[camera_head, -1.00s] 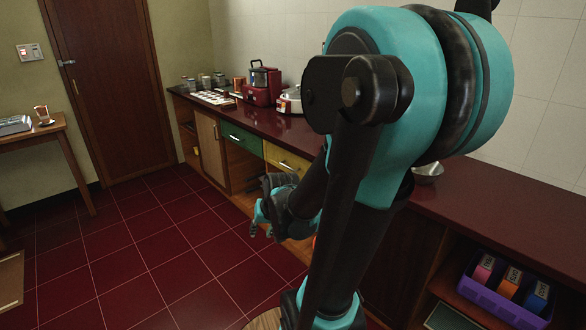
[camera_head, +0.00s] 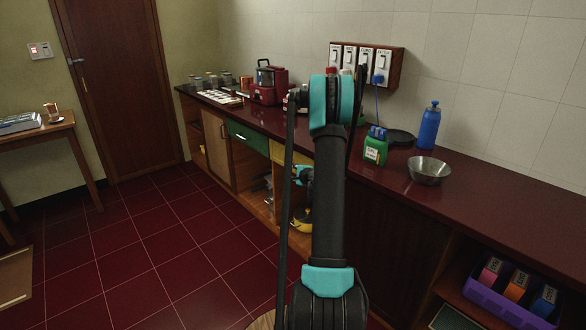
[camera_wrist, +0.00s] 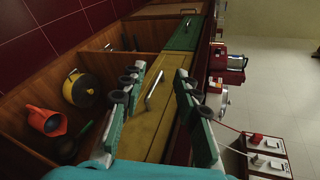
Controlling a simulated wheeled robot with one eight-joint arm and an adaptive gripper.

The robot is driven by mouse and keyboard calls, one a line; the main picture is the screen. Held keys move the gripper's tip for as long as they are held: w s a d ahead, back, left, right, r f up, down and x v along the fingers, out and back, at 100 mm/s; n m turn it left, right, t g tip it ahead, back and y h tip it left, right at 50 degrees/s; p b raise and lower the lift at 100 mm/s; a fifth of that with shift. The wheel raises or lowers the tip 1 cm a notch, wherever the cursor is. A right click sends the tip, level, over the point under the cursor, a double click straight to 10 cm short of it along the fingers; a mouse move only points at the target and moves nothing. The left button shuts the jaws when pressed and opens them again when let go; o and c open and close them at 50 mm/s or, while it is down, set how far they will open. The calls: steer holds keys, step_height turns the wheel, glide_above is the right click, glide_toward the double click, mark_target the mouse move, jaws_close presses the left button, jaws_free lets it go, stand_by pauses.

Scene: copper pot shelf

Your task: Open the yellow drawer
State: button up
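The yellow drawer (camera_head: 280,152) is in the counter front, right of the green drawer, and my arm hides part of it in the head view. In the wrist view, which is turned sideways, the yellow drawer (camera_wrist: 152,130) fills the middle and looks closed. Its silver bar handle (camera_wrist: 154,89) shows between my fingers. My gripper (camera_wrist: 160,75) is open and empty, with one finger on each side of the handle in the picture. I cannot tell the remaining distance to the handle. In the head view my gripper (camera_head: 303,173) is mostly hidden behind my arm.
The green drawer (camera_wrist: 184,35) adjoins the yellow one. Open shelves hold an orange jug (camera_wrist: 46,121) and a yellow-black round item (camera_wrist: 78,88). The countertop carries a red appliance (camera_head: 268,86), a green container (camera_head: 376,148) and a metal bowl (camera_head: 429,170). The tiled floor (camera_head: 150,250) at left is clear.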

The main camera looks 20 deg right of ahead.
steer(key=w+d+f+m+t+h, duration=0.25)
steer(key=d+f+m, duration=0.25)
steer(key=d, duration=0.4)
steer(key=shift+g+y, duration=0.35)
steer(key=x, duration=1.7)
steer(key=shift+w+a+f, duration=0.15)
steer(key=shift+f, duration=0.05)
steer(key=shift+c, duration=0.6)
jaws_close()
